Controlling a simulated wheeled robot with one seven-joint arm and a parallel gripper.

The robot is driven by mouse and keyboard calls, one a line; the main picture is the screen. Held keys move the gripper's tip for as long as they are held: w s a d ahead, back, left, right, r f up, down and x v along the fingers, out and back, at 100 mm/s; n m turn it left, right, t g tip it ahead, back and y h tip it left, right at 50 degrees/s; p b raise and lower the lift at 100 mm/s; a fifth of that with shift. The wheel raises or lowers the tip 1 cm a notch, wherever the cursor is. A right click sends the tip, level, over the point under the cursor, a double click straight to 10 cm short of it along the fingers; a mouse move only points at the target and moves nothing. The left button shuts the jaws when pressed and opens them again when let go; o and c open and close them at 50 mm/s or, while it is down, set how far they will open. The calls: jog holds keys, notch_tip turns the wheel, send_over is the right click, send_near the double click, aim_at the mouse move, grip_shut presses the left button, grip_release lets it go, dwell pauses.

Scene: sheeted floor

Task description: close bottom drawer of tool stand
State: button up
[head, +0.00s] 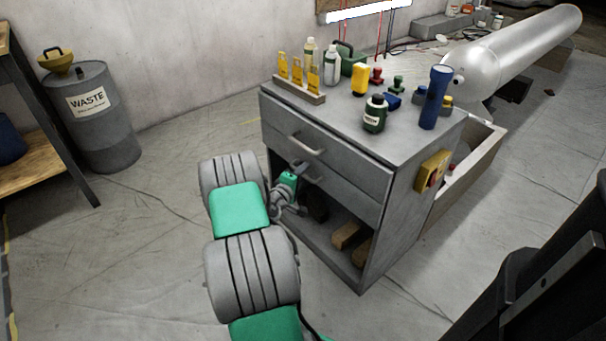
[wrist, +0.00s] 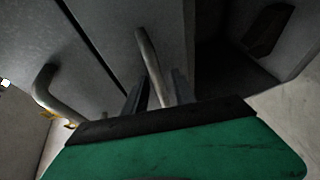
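The grey tool stand (head: 400,215) has two drawer fronts above an open shelf. The bottom drawer (head: 350,187) looks flush or nearly flush with the front; a small gap cannot be ruled out. Its bar handle (wrist: 148,58) shows in the wrist view, running down between the two fingers of my gripper (wrist: 158,92). The fingers stand apart, with some space around the bar; contact is unclear. In the head view my gripper (head: 302,170) is at the bottom drawer's front, partly hidden by my wrist. The top drawer (head: 320,140) looks shut.
Bottles, a blue flashlight (head: 435,97) and stamps stand on the stand's top. Brown blocks (head: 347,236) lie on the open shelf. A long crate (head: 470,170) is behind the stand. A waste drum (head: 92,120) stands far left. Floor in front is clear.

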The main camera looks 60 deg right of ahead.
jog(key=a+r+p, duration=0.1)
jog(key=a, duration=0.6)
jog(key=shift+a+r+p, duration=0.2)
jog(key=shift+a+p, duration=0.15)
jog(key=w+a+r+m+t+y+p, duration=0.1)
jog(key=w+a+r+y+p, duration=0.3)
jog(key=a+r, duration=0.35)
jog(key=w+a+r+m+t+y+p, duration=0.1)
jog(key=w+a+r+p, duration=0.3)
jog(key=a+r+p, duration=0.3)
jog(key=w+a+r+m+t+y+p, duration=0.1)
jog(key=w+a+r+m+y+p, duration=0.15)
jog(key=w+a+r+p, duration=0.5)
jog(key=s+a+r+n+t+y+p, duration=0.1)
jog(key=s+a+r+y+p, duration=0.15)
jog(key=a+r, duration=0.5)
jog(key=s+a+r+n+y+p, duration=0.25)
jog(key=a+r, duration=0.35)
jog(key=a, duration=0.3)
jog(key=s+a+r+n+y+p, duration=0.2)
jog(key=s+a+r, duration=0.5)
jog(key=a, duration=0.5)
jog(key=y+p, duration=0.1)
jog(key=p, duration=0.1)
jog(key=shift+s+a+r+g+p, duration=0.15)
jog(key=shift+s+a+g+p, duration=0.1)
jog(key=shift+g+p, duration=0.15)
